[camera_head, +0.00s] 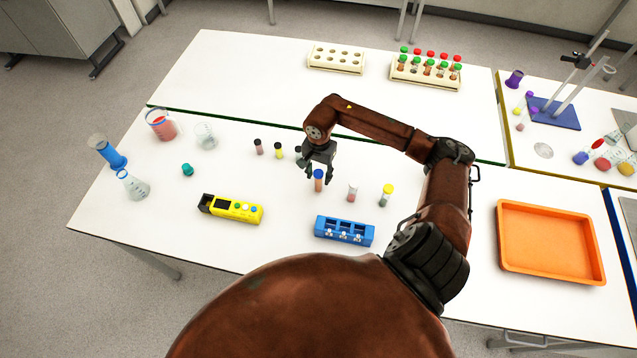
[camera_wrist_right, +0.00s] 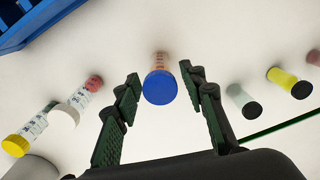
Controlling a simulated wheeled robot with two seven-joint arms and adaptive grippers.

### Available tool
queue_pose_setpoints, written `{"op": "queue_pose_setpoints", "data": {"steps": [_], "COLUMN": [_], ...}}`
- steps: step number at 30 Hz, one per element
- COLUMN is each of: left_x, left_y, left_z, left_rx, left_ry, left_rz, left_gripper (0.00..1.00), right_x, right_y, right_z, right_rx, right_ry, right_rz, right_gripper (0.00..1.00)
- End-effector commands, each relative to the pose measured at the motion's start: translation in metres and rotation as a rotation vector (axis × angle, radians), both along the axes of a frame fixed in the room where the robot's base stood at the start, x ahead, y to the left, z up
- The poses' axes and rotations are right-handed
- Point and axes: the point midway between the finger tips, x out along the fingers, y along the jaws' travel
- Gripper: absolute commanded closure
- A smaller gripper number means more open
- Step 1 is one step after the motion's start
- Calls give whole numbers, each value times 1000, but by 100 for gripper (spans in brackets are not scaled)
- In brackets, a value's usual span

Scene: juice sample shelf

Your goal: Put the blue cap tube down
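The blue cap tube (camera_head: 318,185) stands upright on the white table, with an orange-brown body under its cap. In the right wrist view the tube (camera_wrist_right: 159,86) shows its blue cap between the two fingers, with a gap on each side. My right gripper (camera_head: 319,179) is open above the tube, its fingers pointing down on either side of the cap. My left gripper is not in view.
A blue rack (camera_head: 344,231) stands in front. A white-capped tube (camera_head: 352,193) and a yellow-capped tube (camera_head: 387,195) stand to the right. A yellow device (camera_head: 232,209) lies left; an orange tray (camera_head: 550,243) lies right.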

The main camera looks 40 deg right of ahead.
Motion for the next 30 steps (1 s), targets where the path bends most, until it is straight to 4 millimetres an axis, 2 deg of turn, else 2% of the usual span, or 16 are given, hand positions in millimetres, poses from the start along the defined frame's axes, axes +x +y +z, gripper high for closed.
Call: {"op": "queue_pose_setpoints", "data": {"steps": [6,12,30], "left_x": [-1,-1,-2], "left_y": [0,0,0], "left_z": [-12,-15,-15], "left_rx": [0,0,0], "left_ry": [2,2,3], "left_rz": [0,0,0], "left_gripper": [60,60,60], "right_x": [0,0,0], "right_y": [-1,-1,-1], "right_z": [40,59,62], "right_rx": [-2,-1,2], "right_ry": [-2,0,1], "right_rz": [0,0,-1], "right_gripper": [62,62,62]}}
